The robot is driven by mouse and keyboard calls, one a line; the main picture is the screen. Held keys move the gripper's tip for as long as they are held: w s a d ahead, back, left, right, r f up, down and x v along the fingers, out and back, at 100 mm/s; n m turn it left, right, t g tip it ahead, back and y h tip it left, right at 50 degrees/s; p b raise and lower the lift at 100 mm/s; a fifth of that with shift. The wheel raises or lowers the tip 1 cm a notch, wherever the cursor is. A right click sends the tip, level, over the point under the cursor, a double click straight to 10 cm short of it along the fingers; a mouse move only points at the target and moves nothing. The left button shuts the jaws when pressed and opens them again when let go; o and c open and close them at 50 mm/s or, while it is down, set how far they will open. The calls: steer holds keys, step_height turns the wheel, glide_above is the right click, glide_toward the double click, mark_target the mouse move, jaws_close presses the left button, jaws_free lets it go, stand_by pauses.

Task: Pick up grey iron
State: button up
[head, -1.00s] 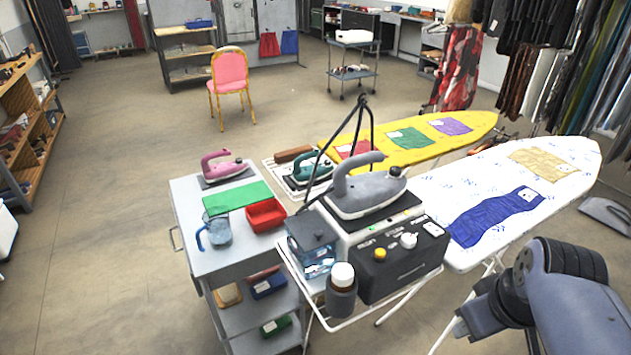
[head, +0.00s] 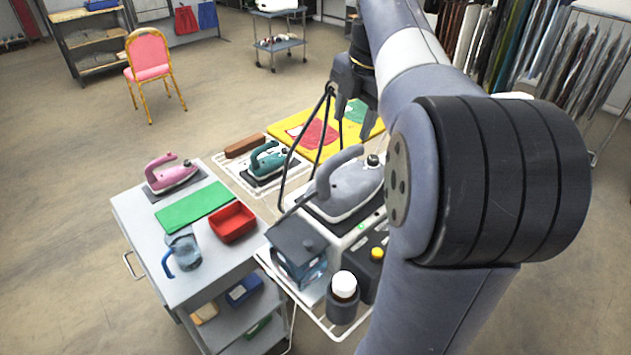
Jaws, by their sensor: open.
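The grey iron (head: 345,190) rests on the dark pad on top of the steam station (head: 368,236), with its handle upward. A dark cord loop rises beside it, on its left. My gripper (head: 355,115) is open, pointing down above and behind the iron's handle in the picture, apart from it. My arm hides the right part of the steam station and much of the ironing boards.
A teal iron (head: 268,160) and a pink iron (head: 172,174) stand to the left. The cart (head: 135,215) holds a green cloth (head: 194,206), a red tray (head: 232,222) and a jug (head: 183,254). A bottle (head: 343,297) and a water tank (head: 298,250) stand in front.

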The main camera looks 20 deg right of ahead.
mark_target(345, 151)
steer(key=f, duration=0.3)
steer(key=w+f, duration=0.1)
steer(key=f, duration=0.3)
steer(key=f+p, duration=0.1)
steer(key=f, duration=0.2)
steer(key=shift+w+a+f, duration=0.15)
steer(key=shift+w, duration=0.2)
jaws_close()
steer(key=shift+w+r, duration=0.1)
steer(key=shift+r, duration=0.1)
step_height(345, 151, up, 10)
steer(key=shift+f, duration=0.25)
steer(key=shift+r, duration=0.15)
